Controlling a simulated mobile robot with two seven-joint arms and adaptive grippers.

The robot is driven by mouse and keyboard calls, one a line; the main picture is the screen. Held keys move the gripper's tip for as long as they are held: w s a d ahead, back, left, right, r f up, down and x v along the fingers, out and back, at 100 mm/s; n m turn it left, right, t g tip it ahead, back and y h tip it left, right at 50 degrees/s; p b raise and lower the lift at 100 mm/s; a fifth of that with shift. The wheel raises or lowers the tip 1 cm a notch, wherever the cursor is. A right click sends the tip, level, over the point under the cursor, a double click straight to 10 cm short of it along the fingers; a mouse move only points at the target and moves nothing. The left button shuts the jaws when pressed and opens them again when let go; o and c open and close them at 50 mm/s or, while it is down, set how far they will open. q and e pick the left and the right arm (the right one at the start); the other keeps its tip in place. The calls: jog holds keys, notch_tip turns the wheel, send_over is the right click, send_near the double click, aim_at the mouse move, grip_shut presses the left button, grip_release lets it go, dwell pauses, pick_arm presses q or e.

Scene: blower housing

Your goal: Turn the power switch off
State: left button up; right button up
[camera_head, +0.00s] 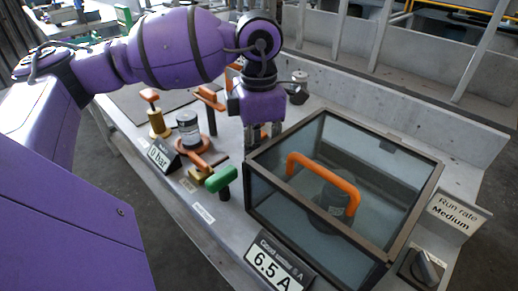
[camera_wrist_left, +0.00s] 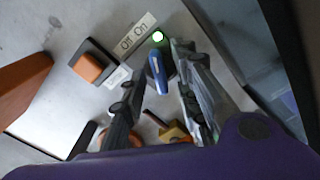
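In the left wrist view, a small blue switch lever (camera_wrist_left: 157,72) stands by a white label reading "Off On" (camera_wrist_left: 136,36). A lit green lamp (camera_wrist_left: 157,37) is at the lever's upper end. My left gripper (camera_wrist_left: 160,68) is open, with one finger on each side of the blue lever; I cannot tell whether either touches it. In the head view, my left gripper (camera_head: 263,136) points down beside the glass-sided box, and the lever is hidden there. My right gripper is not in view.
The glass-sided box (camera_head: 279,193) with an orange handle (camera_head: 328,176) stands right of the gripper. An orange block (camera_wrist_left: 88,68) is near the switch. Signs read 0 bar and 6.5 A.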

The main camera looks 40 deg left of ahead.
pick_arm(q)
grip_shut()
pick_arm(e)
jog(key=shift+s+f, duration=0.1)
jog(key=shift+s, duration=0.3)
